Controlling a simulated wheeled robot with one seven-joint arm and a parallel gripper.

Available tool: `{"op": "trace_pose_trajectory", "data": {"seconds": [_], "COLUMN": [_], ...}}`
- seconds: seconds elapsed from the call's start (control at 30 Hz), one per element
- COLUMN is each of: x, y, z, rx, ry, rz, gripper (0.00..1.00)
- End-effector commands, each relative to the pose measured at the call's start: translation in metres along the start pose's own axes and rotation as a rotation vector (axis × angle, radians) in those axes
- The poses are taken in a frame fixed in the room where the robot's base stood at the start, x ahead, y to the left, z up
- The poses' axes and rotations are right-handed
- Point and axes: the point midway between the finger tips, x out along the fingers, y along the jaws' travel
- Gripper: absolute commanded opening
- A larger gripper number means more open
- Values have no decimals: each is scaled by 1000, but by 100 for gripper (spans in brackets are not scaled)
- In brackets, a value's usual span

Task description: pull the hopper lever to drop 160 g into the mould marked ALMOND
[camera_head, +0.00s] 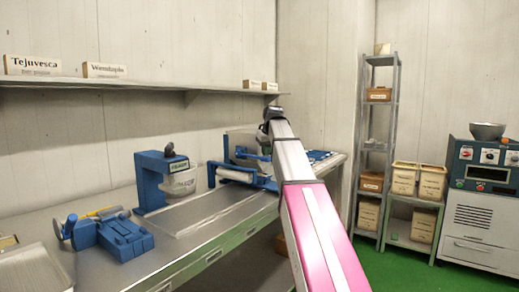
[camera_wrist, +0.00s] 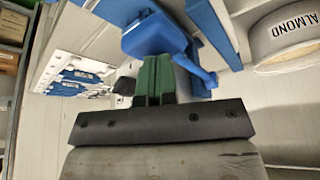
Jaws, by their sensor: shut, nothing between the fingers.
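In the wrist view my gripper (camera_wrist: 154,66) has its green fingers closed together, with nothing between them. A blue housing (camera_wrist: 152,34) lies just beyond the fingertips. A blue rod with a rounded end, which looks like the lever (camera_wrist: 196,70), slants down close beside the fingers on the right. I cannot tell whether they touch. A round pale mould marked ALMOND (camera_wrist: 290,38) is at the upper right, apart from the fingers. In the head view my arm reaches over the bench to a blue apparatus (camera_head: 238,175); the fingertips and the ALMOND label cannot be made out there.
A blue machine (camera_head: 152,182) with a green display stands on the bench, left of my arm. Another blue device (camera_head: 122,238) sits nearer, at the left. A wall shelf (camera_head: 130,84) runs above. A metal rack (camera_head: 390,130) and a control cabinet (camera_head: 487,215) stand at the right.

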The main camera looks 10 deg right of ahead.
Motion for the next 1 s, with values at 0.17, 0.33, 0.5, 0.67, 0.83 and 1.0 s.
{"op": "trace_pose_trajectory", "data": {"seconds": [0.17, 0.33, 0.5, 0.67, 0.83, 1.0], "x": [-14, -27, -41, -53, -67, -80], "y": [0, 0, 0, 0, 0, 0], "z": [-7, -12, -18, -23, -29, -35], "rx": [0, 0, 0, 1, 0, 0], "ry": [1, 0, 1, 0, 1, 0], "rz": [0, 0, 0, 0, 0, 0], "gripper": [0, 0, 0, 0, 0, 0]}}
